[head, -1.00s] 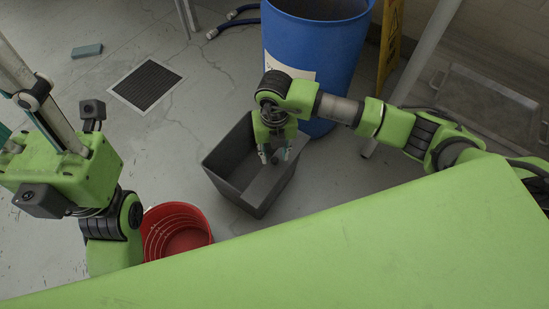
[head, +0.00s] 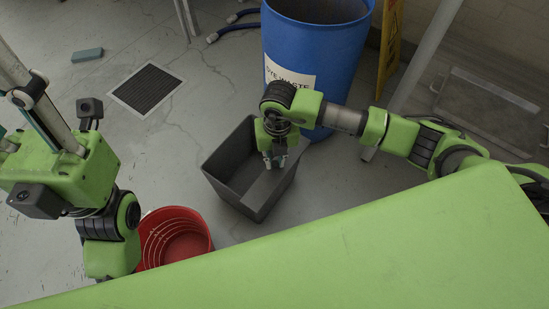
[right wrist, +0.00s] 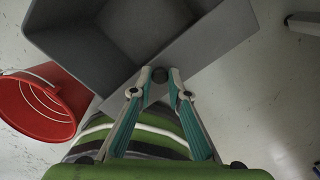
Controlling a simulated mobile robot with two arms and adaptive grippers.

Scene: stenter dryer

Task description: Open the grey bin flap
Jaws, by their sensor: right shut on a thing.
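The grey bin (head: 224,183) stands on the floor below the blue barrel. Its inside shows on the left, and a lighter grey flap (head: 266,187) lies across its right part. In the right wrist view the bin (right wrist: 75,47) is at the top, with the flap (right wrist: 196,47) as a slanting band. My right gripper (head: 275,162) is at the flap. In the right wrist view its fingertips (right wrist: 160,75) are closed around a small dark knob (right wrist: 158,76) at the flap's edge. My left arm is at the left; its gripper fingers do not show.
A red bucket (head: 147,244) stands to the left of the bin, and it also shows in the right wrist view (right wrist: 24,112). A blue barrel (head: 341,60) stands behind the bin. A yellow sign (head: 390,45) is beside the barrel.

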